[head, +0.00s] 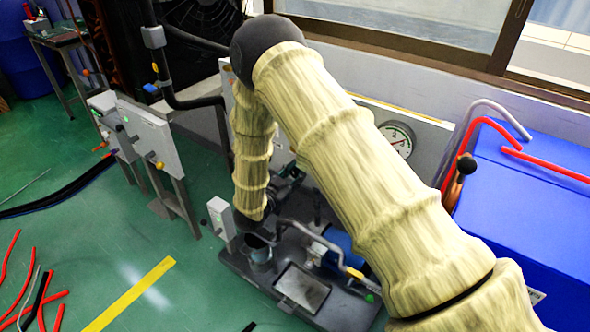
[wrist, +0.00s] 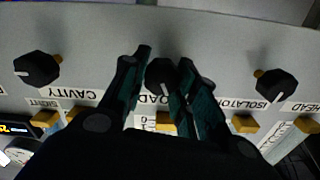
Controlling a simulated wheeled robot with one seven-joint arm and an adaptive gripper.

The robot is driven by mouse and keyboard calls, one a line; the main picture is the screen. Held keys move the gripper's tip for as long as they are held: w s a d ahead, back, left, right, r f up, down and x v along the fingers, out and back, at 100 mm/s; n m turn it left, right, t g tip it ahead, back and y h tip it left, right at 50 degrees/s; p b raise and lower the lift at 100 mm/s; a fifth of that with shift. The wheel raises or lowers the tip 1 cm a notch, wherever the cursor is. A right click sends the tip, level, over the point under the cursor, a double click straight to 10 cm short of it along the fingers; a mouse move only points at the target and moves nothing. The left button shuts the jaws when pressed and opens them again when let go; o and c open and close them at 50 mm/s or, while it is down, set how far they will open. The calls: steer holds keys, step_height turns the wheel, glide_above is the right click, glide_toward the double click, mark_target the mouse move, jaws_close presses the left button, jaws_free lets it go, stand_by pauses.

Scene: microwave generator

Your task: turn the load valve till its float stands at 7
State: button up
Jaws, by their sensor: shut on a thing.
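In the wrist view, which shows the panel lettering upside down, the load valve's black knob (wrist: 161,73) is between the two fingers of my gripper (wrist: 164,82). The fingers are shut on it, one at each side. Below it, part of the upside-down LOAD label (wrist: 152,99) and a yellow block (wrist: 165,122) show between the fingers. The load float and its scale are not readable, as my gripper covers that part of the panel. In the head view my arm hides the valve panel, and I cannot make out my gripper there.
Similar black knobs stand on both sides, one by CAVITY (wrist: 37,69) and one to the right (wrist: 277,85). More yellow blocks (wrist: 245,124) line the panel below. In the head view a round gauge (head: 397,138) and a blue cabinet (head: 525,205) are right of my arm.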

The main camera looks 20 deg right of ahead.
steer(key=shift+f+n, duration=0.1)
steer(key=shift+n, duration=0.4)
steer(key=shift+p, duration=0.3)
steer(key=o, duration=1)
steer(key=shift+d, duration=0.1)
steer(key=shift+s+a, duration=0.35)
steer(key=shift+a, duration=0.2)
steer(key=v, duration=1)
steer(key=shift+s+a, duration=0.3)
